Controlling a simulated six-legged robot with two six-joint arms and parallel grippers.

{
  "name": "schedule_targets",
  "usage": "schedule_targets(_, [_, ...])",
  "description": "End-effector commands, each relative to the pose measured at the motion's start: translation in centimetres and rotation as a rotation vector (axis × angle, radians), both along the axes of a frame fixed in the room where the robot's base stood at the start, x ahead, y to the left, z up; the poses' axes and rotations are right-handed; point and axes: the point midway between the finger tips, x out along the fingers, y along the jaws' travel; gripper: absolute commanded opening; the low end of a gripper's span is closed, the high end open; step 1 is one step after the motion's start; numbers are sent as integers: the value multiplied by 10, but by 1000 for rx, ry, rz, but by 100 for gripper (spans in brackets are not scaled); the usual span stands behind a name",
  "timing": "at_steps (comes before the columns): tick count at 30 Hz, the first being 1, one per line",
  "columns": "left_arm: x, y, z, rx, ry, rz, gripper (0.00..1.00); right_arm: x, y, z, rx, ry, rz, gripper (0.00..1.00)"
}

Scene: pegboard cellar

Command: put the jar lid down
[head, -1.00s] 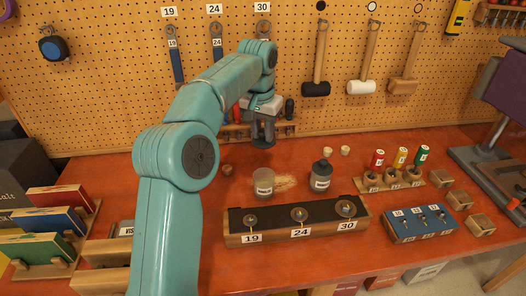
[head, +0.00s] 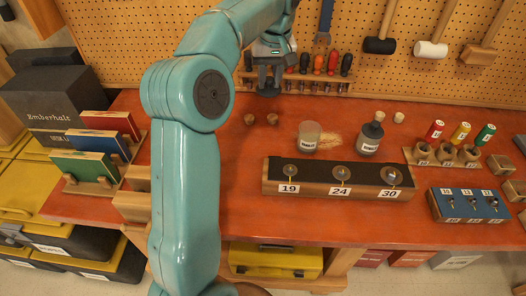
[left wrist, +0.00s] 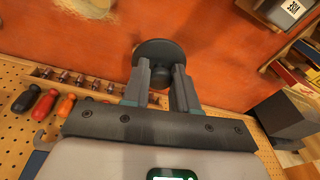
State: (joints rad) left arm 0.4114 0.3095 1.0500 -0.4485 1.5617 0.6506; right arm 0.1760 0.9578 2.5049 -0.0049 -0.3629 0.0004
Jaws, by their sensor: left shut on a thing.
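My left gripper (head: 269,84) is shut on the jar lid (head: 269,92), a dark round disc with a knob. The lid also shows between the fingertips in the left wrist view (left wrist: 158,50), over the red-orange bench top. I cannot tell if the held lid touches the bench. My right gripper is not in view.
Two small brown pieces (head: 260,119) lie in front of the gripper. A screwdriver rack (head: 310,87) stands close behind, against the pegboard.

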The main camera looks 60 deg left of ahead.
Motion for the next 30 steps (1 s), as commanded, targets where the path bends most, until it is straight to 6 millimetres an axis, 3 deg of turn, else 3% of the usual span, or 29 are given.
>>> schedule_targets(1, [-8,6,-6,5,-5,17,0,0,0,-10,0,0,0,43])
schedule_targets(5, [-13,11,-18,8,-7,33,0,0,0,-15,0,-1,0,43])
schedule_targets(18, [-13,11,-136,6,-5,32,0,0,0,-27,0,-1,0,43])
schedule_targets(30, [-12,11,-190,6,-4,31,0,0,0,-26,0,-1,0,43])
